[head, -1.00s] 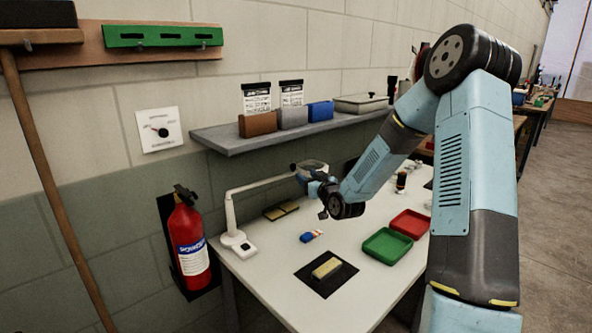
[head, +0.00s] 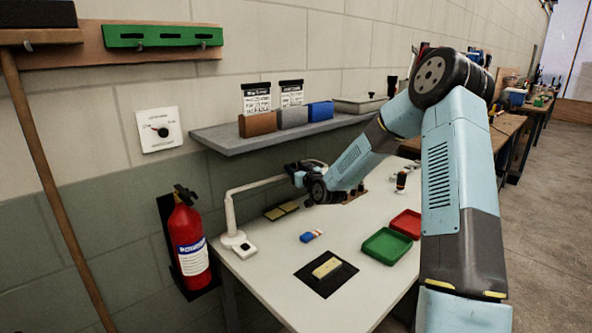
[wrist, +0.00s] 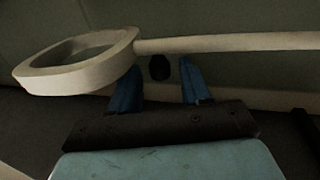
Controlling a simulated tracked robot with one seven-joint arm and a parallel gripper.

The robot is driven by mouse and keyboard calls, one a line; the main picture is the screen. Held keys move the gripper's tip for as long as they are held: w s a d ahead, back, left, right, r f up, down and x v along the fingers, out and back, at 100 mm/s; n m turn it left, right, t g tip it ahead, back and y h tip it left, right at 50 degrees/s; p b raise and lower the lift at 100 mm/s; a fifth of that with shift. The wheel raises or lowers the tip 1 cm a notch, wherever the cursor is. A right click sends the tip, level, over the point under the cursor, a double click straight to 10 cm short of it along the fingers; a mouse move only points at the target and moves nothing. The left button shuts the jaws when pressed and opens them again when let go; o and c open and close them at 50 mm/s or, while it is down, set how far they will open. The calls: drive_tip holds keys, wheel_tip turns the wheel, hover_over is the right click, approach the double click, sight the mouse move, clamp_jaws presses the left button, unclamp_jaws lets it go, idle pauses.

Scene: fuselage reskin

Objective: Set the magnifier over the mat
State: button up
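The magnifier (head: 231,215) is a pale stand on the table with a jointed arm reaching right. Its ring is mostly hidden behind my gripper (head: 296,172) in the head view. In the wrist view the magnifier's ring (wrist: 85,62) is at left and its arm runs right, across the tops of my fingers. My gripper (wrist: 158,72) is open, its blue fingers apart. A small dark knob (wrist: 159,67) shows between the fingertips; I cannot tell whether they touch it. The dark mat (head: 309,286) lies near the table's front, with a yellowish block (head: 326,268) on it.
A green tray (head: 386,245) and a red tray (head: 406,223) stand right of the mat. A blue and orange item (head: 312,236) lies behind the mat. A shelf (head: 235,143) overhangs the table's back. A fire extinguisher (head: 189,240) hangs at left.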

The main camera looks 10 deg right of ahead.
clamp_jaws()
drive_tip(key=shift+d, duration=0.1)
idle(0.4)
